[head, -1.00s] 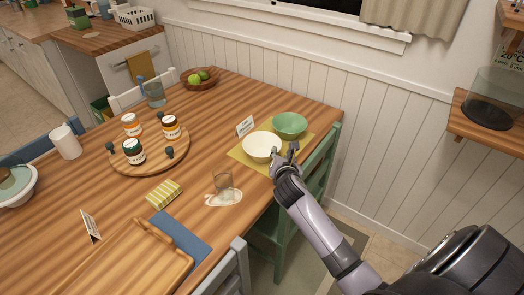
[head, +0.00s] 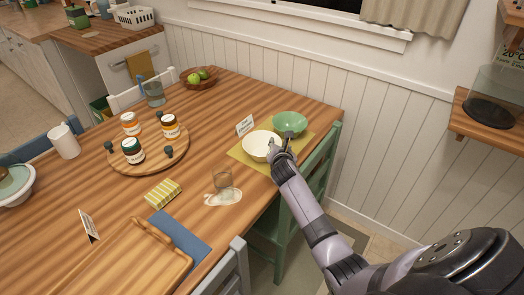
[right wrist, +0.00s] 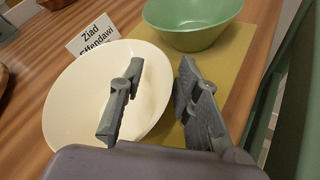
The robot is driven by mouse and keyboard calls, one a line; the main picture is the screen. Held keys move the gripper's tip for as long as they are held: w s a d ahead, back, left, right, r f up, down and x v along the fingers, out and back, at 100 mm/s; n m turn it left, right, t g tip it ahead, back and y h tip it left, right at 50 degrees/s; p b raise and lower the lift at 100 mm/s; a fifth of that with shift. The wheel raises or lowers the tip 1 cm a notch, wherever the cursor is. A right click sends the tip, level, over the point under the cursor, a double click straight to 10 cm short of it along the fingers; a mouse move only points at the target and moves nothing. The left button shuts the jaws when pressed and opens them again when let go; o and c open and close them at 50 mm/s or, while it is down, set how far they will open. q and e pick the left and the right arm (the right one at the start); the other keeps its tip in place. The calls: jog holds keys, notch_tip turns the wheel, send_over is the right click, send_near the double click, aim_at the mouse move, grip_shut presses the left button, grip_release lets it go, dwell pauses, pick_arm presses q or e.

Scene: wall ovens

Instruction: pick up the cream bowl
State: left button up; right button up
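The cream bowl (head: 257,146) sits upright on a yellow-green placemat (head: 241,159) near the table's right edge. It also fills the left of the right wrist view (right wrist: 85,95). My right gripper (head: 280,145) is at the bowl's right rim. In the right wrist view the gripper (right wrist: 160,78) is open, with one finger over the bowl's inside and the other outside the rim, above the mat. I cannot tell whether either finger touches the bowl. My left gripper is out of view.
A green bowl (head: 290,123) stands just behind the cream bowl on the mat. A name card (head: 245,125) stands beside the cream bowl. A green chair (head: 316,176) stands against the table's right side.

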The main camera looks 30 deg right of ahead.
grip_shut()
dwell(0.3)
jog(key=shift+r, duration=0.1)
dwell(0.4)
